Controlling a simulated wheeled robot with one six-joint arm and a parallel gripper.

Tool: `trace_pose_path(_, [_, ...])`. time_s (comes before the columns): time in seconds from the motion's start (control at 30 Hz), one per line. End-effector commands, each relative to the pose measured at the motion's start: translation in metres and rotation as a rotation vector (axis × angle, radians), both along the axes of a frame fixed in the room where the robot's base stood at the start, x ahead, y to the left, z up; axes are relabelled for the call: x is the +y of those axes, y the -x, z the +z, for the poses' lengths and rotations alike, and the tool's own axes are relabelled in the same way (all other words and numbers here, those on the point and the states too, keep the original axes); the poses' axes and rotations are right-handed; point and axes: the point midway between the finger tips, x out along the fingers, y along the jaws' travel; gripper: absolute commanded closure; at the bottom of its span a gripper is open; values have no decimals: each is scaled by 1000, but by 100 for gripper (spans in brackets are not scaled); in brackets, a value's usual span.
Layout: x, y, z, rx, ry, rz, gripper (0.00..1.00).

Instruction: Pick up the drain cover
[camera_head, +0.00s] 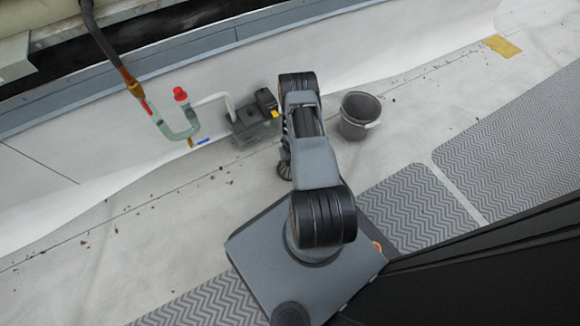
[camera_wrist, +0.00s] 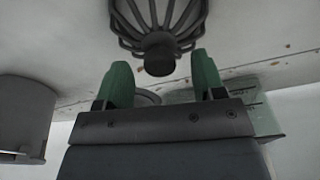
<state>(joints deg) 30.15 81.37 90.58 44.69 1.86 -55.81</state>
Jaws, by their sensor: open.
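The drain cover (camera_wrist: 160,18) is a dark domed cage of curved ribs with a round knob at its end. It shows large at the top of the wrist view. In the head view it is a small dark ribbed shape (camera_head: 284,169) beside my arm, partly hidden by it. My gripper (camera_wrist: 162,62) is open, with two green fingertips spread apart. In the picture the knob lies between the fingertips, with a visible gap on each side. I cannot tell the distance in depth. My arm hides the gripper in the head view.
A grey bucket (camera_head: 356,117) stands right of my arm; it also shows in the wrist view (camera_wrist: 24,115). A dark pump box (camera_head: 250,126) and a green U-shaped pipe (camera_head: 178,131) with a red cap are left. Debris dots the pale roof. Grey walkway mats (camera_head: 410,205) lie in front.

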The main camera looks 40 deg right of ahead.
Motion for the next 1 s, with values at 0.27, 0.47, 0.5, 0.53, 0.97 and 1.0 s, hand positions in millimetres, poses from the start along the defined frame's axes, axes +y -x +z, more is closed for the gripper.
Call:
trace_pose_path(0.27, [-1,-3,-19,-2,1,-1,37])
trace_pose_path(0.47, [-1,-2,-19,-2,1,-1,38])
trace_pose_path(0.5, [-1,-2,-19,-2,1,-1,42])
trace_pose_path(0.53, [-1,-2,-19,-2,1,-1,45])
trace_pose_path(0.97, [-1,-2,-19,-2,1,-1,86])
trace_pose_path(1.0, [-1,-2,-19,-2,1,-1,90])
